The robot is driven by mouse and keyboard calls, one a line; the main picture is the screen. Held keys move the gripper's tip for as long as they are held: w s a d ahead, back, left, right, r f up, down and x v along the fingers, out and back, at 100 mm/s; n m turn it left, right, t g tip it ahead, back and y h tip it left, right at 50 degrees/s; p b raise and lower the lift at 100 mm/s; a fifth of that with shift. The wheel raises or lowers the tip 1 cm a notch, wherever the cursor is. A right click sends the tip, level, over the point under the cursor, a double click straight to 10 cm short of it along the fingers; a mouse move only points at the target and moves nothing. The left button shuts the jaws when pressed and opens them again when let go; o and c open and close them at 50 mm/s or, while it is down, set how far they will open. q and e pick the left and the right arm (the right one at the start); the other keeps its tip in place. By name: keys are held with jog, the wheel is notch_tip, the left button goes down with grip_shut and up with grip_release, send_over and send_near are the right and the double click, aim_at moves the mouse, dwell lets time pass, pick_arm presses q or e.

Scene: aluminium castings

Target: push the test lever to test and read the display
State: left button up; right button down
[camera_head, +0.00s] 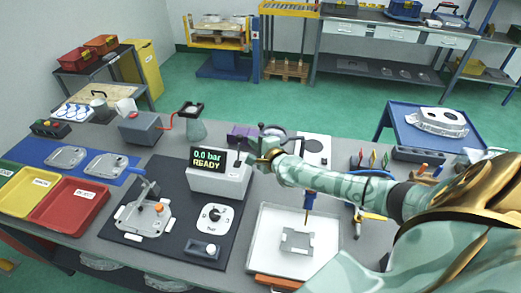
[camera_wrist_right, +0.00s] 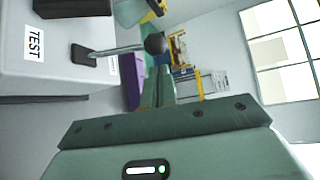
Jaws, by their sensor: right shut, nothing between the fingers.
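The tester box (camera_head: 218,181) is a pale box on the dark mat, with a black display (camera_head: 208,161) reading "0.0 bar READY" in green and yellow. In the right wrist view the box's side (camera_wrist_right: 55,50) carries a TEST label (camera_wrist_right: 34,43). The test lever (camera_wrist_right: 118,48) is a metal rod with a black ball knob, standing out from a dark slot beside that label. My right gripper (camera_head: 255,158) is at the right of the box, close to the lever. Its shut, empty fingers (camera_wrist_right: 165,88) are near the knob; contact cannot be told. My left gripper is out of view.
A red tray (camera_head: 72,204) and yellow tray (camera_head: 24,190) lie left. A white tray (camera_head: 266,262) with a grey part lies right.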

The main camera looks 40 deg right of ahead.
jog(key=shift+b+x, duration=0.35)
jog(key=shift+x, duration=1.25)
jog(key=shift+s+a+r+p, duration=0.2)
jog(key=shift+p, duration=0.25)
jog(key=shift+s+a+r+p, duration=0.15)
jog(key=shift+s+a+p, duration=0.05)
jog(key=shift+p, duration=0.15)
jog(key=shift+s+a, duration=0.1)
jog(key=shift+a, duration=0.05)
jog(key=shift+s+a+r+p, duration=0.2)
jog(key=shift+s+a+p, duration=0.1)
jog(key=shift+a+p, duration=0.05)
jog(key=s+a+n+t+b, duration=0.1)
jog(key=a+n+t+b, duration=0.1)
jog(key=b, duration=0.1)
jog(key=s+a+n+t+b, duration=0.1)
jog(key=b, duration=0.1)
jog(key=shift+s+a+f+h, duration=0.1)
jog(key=shift+s+f+h, duration=0.2)
jog(key=shift+s, duration=0.05)
jog(key=shift+s+a+n+t, duration=0.4)
jog(key=shift+n+t, duration=0.2)
jog(key=shift+t, duration=0.1)
jog(key=shift+s+a+b, duration=0.3)
jog(key=shift+a, duration=0.1)
